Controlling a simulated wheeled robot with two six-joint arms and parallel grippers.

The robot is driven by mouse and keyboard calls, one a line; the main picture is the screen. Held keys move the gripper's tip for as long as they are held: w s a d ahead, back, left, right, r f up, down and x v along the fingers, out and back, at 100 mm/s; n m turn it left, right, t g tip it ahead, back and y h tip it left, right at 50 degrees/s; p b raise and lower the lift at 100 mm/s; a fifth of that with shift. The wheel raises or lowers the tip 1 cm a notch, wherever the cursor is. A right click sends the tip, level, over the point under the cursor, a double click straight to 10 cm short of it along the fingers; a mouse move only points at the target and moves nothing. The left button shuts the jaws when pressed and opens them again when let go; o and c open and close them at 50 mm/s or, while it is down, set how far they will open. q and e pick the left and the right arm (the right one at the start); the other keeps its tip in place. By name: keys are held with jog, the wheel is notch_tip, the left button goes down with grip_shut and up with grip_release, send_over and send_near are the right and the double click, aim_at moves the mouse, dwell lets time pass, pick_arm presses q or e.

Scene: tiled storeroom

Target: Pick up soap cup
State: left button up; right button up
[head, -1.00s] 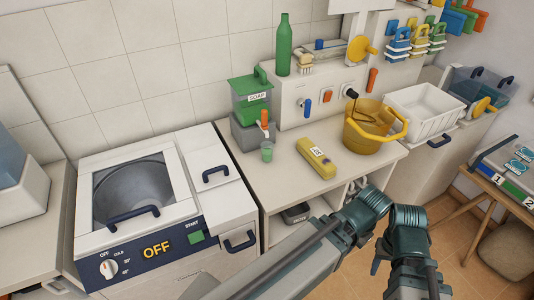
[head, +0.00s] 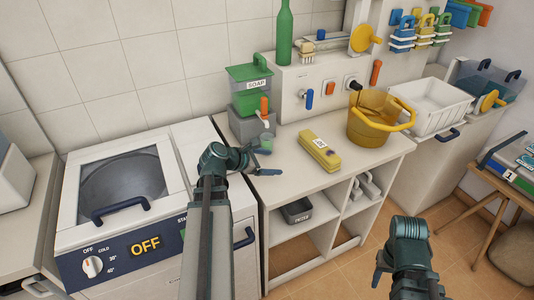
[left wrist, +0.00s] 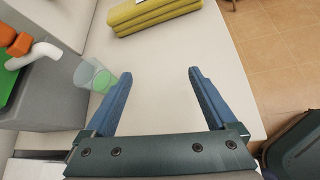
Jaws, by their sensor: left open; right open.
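The soap cup (head: 266,144) is a small clear cup with green in it. It stands on the counter below the orange-handled tap of the soap dispenser. In the left wrist view the cup (left wrist: 92,75) is upper left, just outside the left fingertip. My left gripper (head: 264,162) is open and empty, low over the counter close to the cup. In the left wrist view its two blue fingers (left wrist: 159,74) are spread with bare counter between them. My right gripper (head: 380,268) is low at the right, away from the counter, and looks empty.
The green soap dispenser (head: 252,90) stands on a grey base (head: 245,124) behind the cup. A yellow bar-like package (head: 319,151) and a yellow bucket (head: 372,127) are to the right. The washer (head: 122,190) is at the left. Bare counter lies in front of the package.

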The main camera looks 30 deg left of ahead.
aim_at(263, 146)
pick_arm(q)
jog(key=s+a+r+n+t+y+b, duration=0.1)
jog(key=s+a+r+n+t+y, duration=0.15)
jog(key=a+n, duration=0.55)
jog(key=shift+m, duration=0.9)
jog(key=b+x, duration=0.1)
jog(key=x, duration=0.2)
jog(key=a+b+x, duration=0.1)
jog(key=x, duration=0.1)
jog(key=b+x, duration=0.1)
jog(key=x, duration=0.2)
jog(key=shift+w+a+f, duration=0.15)
jog(key=shift+w+f, duration=0.1)
jog(key=shift+f, duration=0.25)
jog(key=shift+w, duration=0.1)
jog(key=b+x, duration=0.2)
jog(key=x, duration=0.3)
jog(key=shift+f, duration=0.15)
jog(key=shift+c, duration=0.3)
grip_shut()
jog(key=shift+r, duration=0.3)
